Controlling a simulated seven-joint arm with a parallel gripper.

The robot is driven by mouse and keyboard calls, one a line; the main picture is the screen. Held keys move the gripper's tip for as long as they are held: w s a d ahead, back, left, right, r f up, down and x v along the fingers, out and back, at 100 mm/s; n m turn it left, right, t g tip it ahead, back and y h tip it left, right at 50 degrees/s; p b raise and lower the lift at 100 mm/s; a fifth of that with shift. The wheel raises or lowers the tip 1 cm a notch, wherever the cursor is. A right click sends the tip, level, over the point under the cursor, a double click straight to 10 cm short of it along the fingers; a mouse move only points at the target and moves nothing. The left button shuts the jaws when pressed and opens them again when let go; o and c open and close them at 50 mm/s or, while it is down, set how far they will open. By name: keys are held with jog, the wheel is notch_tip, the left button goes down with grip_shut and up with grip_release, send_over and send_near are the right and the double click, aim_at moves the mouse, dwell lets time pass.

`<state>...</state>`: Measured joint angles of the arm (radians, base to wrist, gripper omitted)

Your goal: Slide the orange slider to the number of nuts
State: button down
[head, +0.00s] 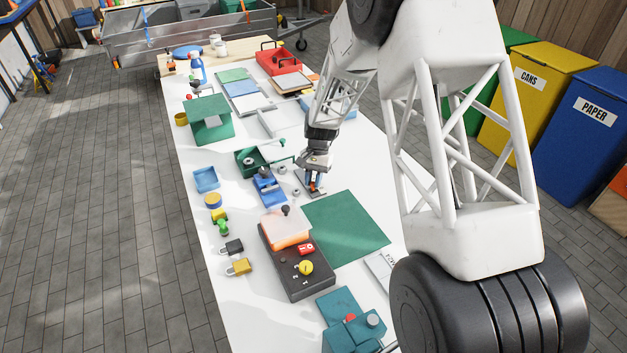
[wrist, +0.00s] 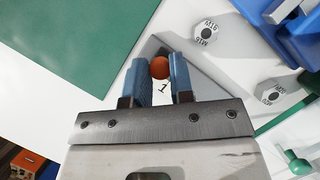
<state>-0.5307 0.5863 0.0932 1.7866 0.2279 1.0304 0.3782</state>
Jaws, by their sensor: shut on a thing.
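The orange slider knob (wrist: 160,67) is a round orange piece between my gripper's blue fingers in the wrist view. My gripper (head: 314,187) is shut on it, low over the bench in the head view. The slider's grey plate (wrist: 206,75) lies flat under the fingers. A printed "1" shows beside the knob, between the fingers; other marks are hidden by the gripper. Two grey hex nuts with lettering lie apart on the white bench right of the plate: one upper nut (wrist: 205,33) and one lower nut (wrist: 271,92). Small nuts also show beside my gripper in the head view (head: 297,192).
A green mat (head: 345,229) lies close to the plate. A blue vise-like device (head: 267,187) stands left of the nuts, with a green box (head: 246,163) behind it. A dark control box (head: 310,280) with an orange cover stands nearer. The mat is bare.

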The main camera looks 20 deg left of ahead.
jog(key=shift+w+a, duration=0.85)
jog(key=c, duration=1)
grip_release()
jog(key=shift+r, duration=0.1)
jog(key=v, duration=0.7)
jog(key=shift+w+r, duration=0.2)
jog(key=shift+r, duration=0.1)
